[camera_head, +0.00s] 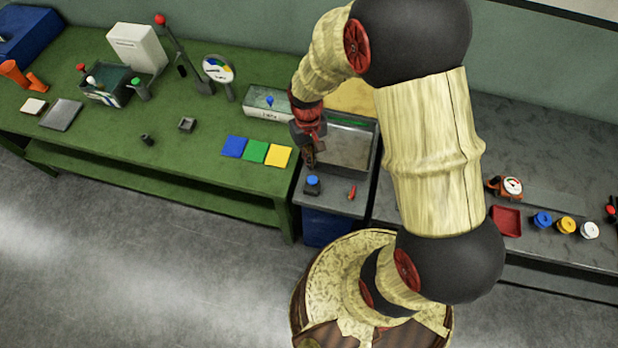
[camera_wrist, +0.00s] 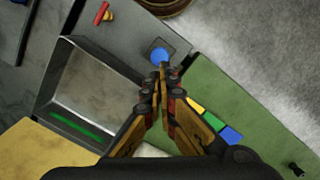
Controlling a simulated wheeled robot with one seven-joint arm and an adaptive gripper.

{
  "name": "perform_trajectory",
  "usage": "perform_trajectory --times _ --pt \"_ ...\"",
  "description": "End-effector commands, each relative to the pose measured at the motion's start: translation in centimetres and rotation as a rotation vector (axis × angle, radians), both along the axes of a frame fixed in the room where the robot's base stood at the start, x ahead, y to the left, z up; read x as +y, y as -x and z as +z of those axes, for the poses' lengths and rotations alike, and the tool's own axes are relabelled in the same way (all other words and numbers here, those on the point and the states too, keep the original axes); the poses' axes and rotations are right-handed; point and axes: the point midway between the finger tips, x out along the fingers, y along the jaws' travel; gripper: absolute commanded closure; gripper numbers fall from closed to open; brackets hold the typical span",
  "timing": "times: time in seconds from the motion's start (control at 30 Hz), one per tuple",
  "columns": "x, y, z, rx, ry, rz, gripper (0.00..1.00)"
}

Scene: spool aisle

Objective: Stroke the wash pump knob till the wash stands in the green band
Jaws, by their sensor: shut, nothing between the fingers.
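A blue knob (camera_head: 312,181) sits on a small dark base on the grey counter, in front of the metal basin (camera_head: 374,155). The knob also shows in the wrist view (camera_wrist: 160,56), just beyond my fingertips. My gripper (camera_head: 309,163) is shut and empty, pointing down near the knob; I cannot tell whether it touches it. In the wrist view its fingertips (camera_wrist: 160,77) meet just short of the knob. A green band (camera_wrist: 77,123) runs along one basin wall. The basin looks grey inside, and I cannot make out the wash level.
A red-handled part (camera_head: 351,192) lies right of the knob. The green bench (camera_head: 205,170) to the left holds blue, green and yellow squares (camera_head: 255,151), a dial gauge (camera_head: 218,69) and a pale box with another blue knob (camera_head: 269,100). A right counter holds a red tray (camera_head: 506,221).

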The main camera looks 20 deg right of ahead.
Motion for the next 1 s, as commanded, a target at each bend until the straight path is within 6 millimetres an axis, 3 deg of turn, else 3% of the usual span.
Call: perform_trajectory --times 0.37,0.8,1.0 --pt "0.0 0.1 -0.8 0.001 0.000 0.000 1.00" --pt "0.0 0.6 -5.8 0.002 0.000 0.000 1.00" --pt "0.0 0.8 -7.0 0.002 0.000 0.000 1.00"
